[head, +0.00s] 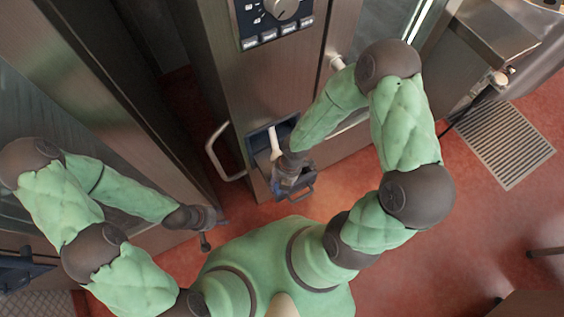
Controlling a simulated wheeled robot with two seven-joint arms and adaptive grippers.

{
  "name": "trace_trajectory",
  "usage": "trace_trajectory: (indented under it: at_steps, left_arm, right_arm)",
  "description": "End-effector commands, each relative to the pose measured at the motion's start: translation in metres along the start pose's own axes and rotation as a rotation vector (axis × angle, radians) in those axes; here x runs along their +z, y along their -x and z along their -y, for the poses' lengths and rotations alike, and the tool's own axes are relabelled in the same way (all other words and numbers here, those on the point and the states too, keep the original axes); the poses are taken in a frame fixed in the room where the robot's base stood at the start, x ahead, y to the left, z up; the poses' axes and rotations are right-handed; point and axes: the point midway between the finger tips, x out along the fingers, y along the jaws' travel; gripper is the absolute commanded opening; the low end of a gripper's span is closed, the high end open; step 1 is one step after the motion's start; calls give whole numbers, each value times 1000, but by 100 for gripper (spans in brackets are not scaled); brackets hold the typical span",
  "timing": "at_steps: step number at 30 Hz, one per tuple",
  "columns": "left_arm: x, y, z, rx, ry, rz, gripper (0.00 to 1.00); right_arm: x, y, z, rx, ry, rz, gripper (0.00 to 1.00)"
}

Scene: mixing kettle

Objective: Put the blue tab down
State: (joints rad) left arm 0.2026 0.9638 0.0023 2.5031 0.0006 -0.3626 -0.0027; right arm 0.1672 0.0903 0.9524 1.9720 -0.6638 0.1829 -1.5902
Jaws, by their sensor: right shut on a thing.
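My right gripper (291,186) is shut at the small recess low on the front of the steel cabinet. What it grips is mostly hidden by the gripper itself; I take it to be the blue tab, whose outline I cannot make out. Blue shows on the recess (258,140) just behind and to the left of the gripper. A pale rod (274,139) stands in the recess. My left gripper (212,233) is at the left, low beside the cabinet, with its fingers apart and nothing visible between them.
A metal handle (212,152) sticks out of the cabinet left of the recess. A control panel with a knob (281,8) is above. A floor grate (510,143) and a steel sink unit (490,40) are at the right.

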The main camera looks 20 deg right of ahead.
Motion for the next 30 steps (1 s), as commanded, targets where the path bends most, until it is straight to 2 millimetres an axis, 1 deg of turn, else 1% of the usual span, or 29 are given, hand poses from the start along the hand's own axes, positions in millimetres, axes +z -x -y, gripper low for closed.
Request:
trace_trajectory:
  at_steps: [2, 5, 14, 18, 21, 24, 30]
  left_arm:
    - [0, 0, 0, 0, 0, 1, 40]
    - [0, -1, 0, 0, 0, 1, 40]
    - [0, -6, 2, 0, 0, 0, 40]
    - [0, -15, 6, 0, 0, 0, 40]
    - [0, -19, 7, 0, 0, 1, 40]
    - [-1, -21, 8, 0, 0, 1, 40]
    - [-1, -23, 8, 0, 0, 0, 40]
  right_arm:
    - [9, -3, -1, -2, 3, -1, 11]
    - [29, -7, -2, -3, 0, -1, 11]
    - [96, -22, -11, -2, -1, 0, 11]
    - [120, -43, -13, -2, 1, -1, 11]
    - [133, -53, -14, -2, 2, 0, 11]
    - [141, -58, -14, -2, 3, -1, 11]
    - [150, -64, -15, -1, 4, 0, 11]
